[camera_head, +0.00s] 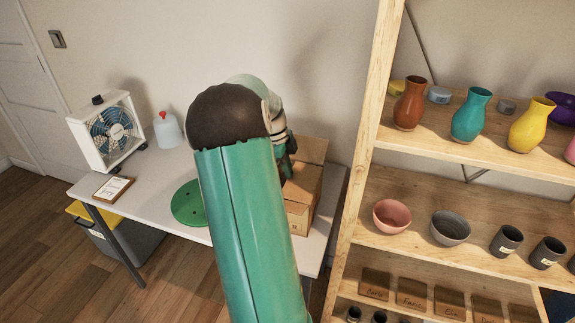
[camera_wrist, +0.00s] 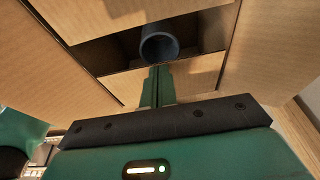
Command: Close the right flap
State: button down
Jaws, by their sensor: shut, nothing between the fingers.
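The cardboard box (camera_head: 300,213) stands on the table, partly hidden by my arm in the head view. In the wrist view its top is partly open. A wide flap (camera_wrist: 275,50) spreads out at the right and another (camera_wrist: 35,55) at the left. A far panel (camera_wrist: 125,12) and a near panel (camera_wrist: 200,75) border the dark opening. A dark grey cup (camera_wrist: 160,45) shows inside. My gripper (camera_wrist: 158,75) is shut and empty, with its fingertips over the near panel, just short of the cup in the picture. Whether they touch the cardboard I cannot tell.
The white table (camera_head: 150,190) holds a fan (camera_head: 108,133), a jug (camera_head: 168,131), a clipboard (camera_head: 113,188) and a green disc (camera_head: 188,204). A wooden shelf (camera_head: 362,150) with vases and bowls rises close to the right of the box.

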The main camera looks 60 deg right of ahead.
jog(key=shift+a+f+g, duration=0.1)
jog(key=shift+f+g, duration=0.4)
jog(key=shift+f, duration=0.35)
jog(key=shift+f, duration=0.1)
